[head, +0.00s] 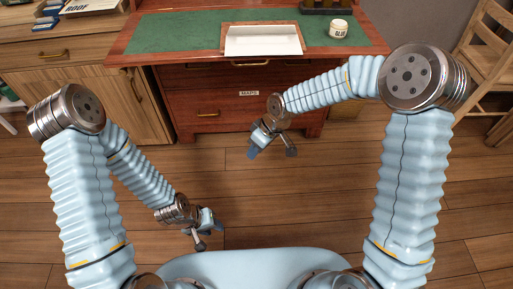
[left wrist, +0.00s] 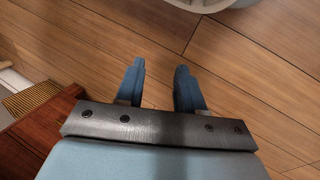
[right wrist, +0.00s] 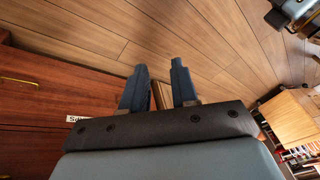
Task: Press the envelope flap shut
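The envelope (head: 262,41) lies on the green desk mat in the head view, near the desk's front edge. Its body is white, with a brown strip along its far side. I cannot tell how its flap stands. My left gripper (head: 208,232) hangs low over the floor, far from the desk top. In the left wrist view its two blue fingers (left wrist: 160,85) are apart with nothing between them. My right gripper (head: 270,152) is in front of the desk drawers, below the desk top. In the right wrist view its fingers (right wrist: 160,85) are apart and empty.
The red-brown desk (head: 350,47) carries the green mat (head: 170,32). A glue jar (head: 339,28) stands right of the envelope, by a dark holder (head: 325,6). Drawers marked MAPS (head: 249,93) are below. A wooden chair (head: 488,50) is at the right. The mat's left part is clear.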

